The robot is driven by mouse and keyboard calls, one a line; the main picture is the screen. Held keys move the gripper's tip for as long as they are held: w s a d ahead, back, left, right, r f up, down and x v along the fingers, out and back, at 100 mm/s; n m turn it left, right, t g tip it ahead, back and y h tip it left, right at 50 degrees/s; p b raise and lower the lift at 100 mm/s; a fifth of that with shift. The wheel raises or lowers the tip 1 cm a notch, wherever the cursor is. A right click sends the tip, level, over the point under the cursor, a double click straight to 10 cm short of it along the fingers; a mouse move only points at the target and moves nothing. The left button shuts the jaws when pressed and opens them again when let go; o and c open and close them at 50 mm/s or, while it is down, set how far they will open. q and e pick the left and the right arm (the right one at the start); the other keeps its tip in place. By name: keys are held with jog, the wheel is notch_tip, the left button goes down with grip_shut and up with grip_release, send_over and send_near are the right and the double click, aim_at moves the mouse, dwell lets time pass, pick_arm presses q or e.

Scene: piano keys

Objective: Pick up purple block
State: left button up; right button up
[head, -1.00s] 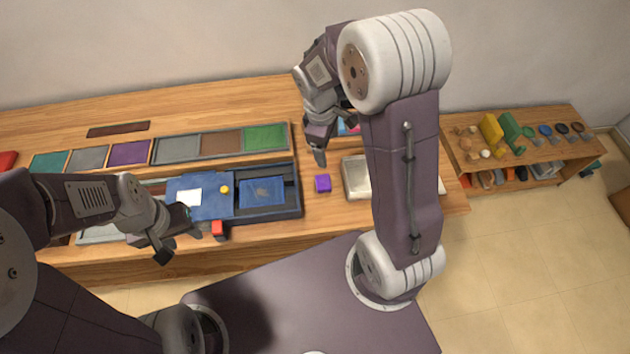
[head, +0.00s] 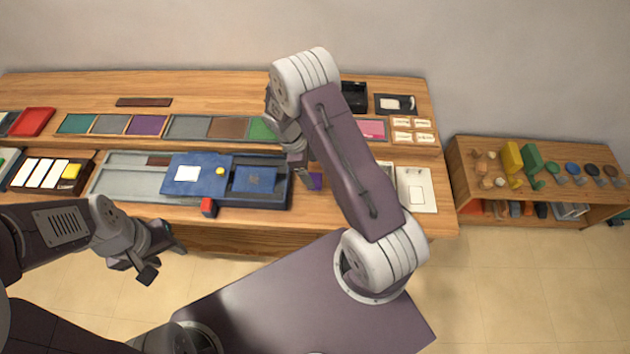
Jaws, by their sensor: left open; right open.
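The purple block (head: 316,181) sits on the wooden table, just right of the dark-framed blue tray. It is partly hidden behind my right arm. My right gripper (head: 300,172) is above the table beside the block, on its left side, mostly hidden by its own arm; whether it touches the block I cannot tell. My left gripper (head: 160,258) is open and empty, in front of the table's front edge and well left of the block.
A blue tray (head: 283,197) with a blue panel lies left of the block. Coloured panels (head: 147,125) line the back. A white board (head: 416,190) lies to the right. A low shelf (head: 480,205) stands further right.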

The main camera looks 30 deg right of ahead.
aim_at(315, 180)
jog(key=x, duration=0.2)
jog(key=p+x, duration=0.1)
jog(key=x, duration=0.2)
jog(key=shift+w+a, duration=0.25)
jog(key=shift+d+f, duration=0.15)
jog(key=shift+f, duration=0.2)
jog(key=c, duration=1.5)
jog(key=shift+r, duration=0.1)
jog(key=r, duration=0.2)
jog(key=s+r+b, duration=0.1)
jog(key=r, duration=0.1)
jog(key=shift+s+r, duration=0.1)
jog(key=shift+r, duration=0.15)
jog(key=s+r, duration=0.2)
jog(key=s, duration=0.1)
jog(key=s+a+r+b, duration=0.1)
jog(key=s+r, duration=0.1)
jog(key=s, duration=0.2)
jog(key=s+a+r, duration=0.1)
jog(key=s+r, duration=0.1)
jog(key=s, duration=0.1)
jog(key=shift+s+r, duration=0.2)
jog(key=shift+s, duration=0.05)
